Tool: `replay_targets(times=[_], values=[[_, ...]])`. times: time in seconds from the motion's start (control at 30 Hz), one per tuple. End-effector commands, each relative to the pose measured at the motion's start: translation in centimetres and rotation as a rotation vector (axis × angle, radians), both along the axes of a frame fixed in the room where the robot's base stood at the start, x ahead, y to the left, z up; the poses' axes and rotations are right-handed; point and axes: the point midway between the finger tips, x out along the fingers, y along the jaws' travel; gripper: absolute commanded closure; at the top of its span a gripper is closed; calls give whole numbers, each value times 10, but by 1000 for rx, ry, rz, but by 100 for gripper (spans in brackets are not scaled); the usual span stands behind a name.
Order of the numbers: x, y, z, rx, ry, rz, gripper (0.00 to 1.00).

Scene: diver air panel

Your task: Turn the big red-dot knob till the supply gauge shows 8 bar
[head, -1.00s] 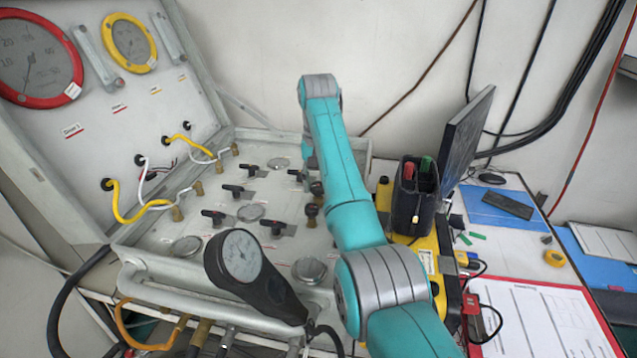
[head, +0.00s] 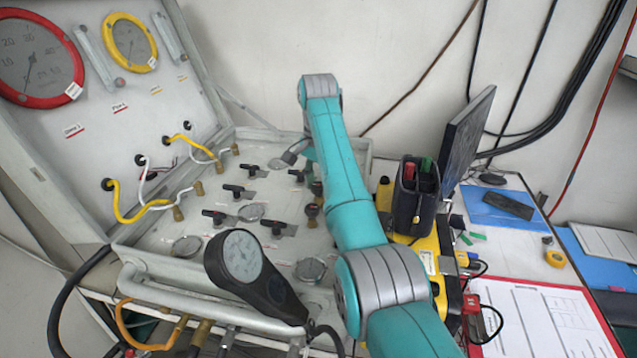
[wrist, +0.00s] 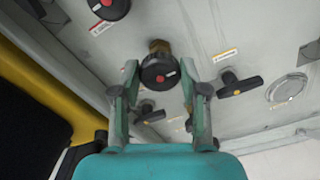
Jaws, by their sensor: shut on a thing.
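A round black knob with a red dot (wrist: 160,74) sits on a brass stem between my fingers in the wrist view. My gripper (wrist: 160,67) is shut on it, one finger on each side. A second red-dot knob (wrist: 108,8) is cut by the top edge of the wrist view. In the head view my arm hides most of the gripper and the held knob. A black-bodied gauge with a pale dial (head: 242,256) stands at the panel's front. A red-rimmed gauge (head: 38,58) and a yellow-rimmed gauge (head: 130,42) are on the lid. I cannot read their values or tell which is supply.
Several black lever handles (head: 238,191) stand on the grey panel (head: 215,240) left of my arm. A yellow case (head: 418,255) with a black holder (head: 414,195) is close on the right. A monitor (head: 467,130) stands behind it. Hoses run along the left.

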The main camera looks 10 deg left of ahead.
Motion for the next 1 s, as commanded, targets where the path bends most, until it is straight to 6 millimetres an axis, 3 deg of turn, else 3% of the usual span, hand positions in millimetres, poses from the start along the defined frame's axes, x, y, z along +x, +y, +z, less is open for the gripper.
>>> replay_targets(times=[0.43, 0.47, 0.53, 1.0], values=[[1, 1, 2, 3, -7, -8, 91], [1, 1, 2, 3, -7, -8, 49], [1, 1, 2, 2, -6, -8, 31], [0, 0, 0, 0, -1, -2, 31]])
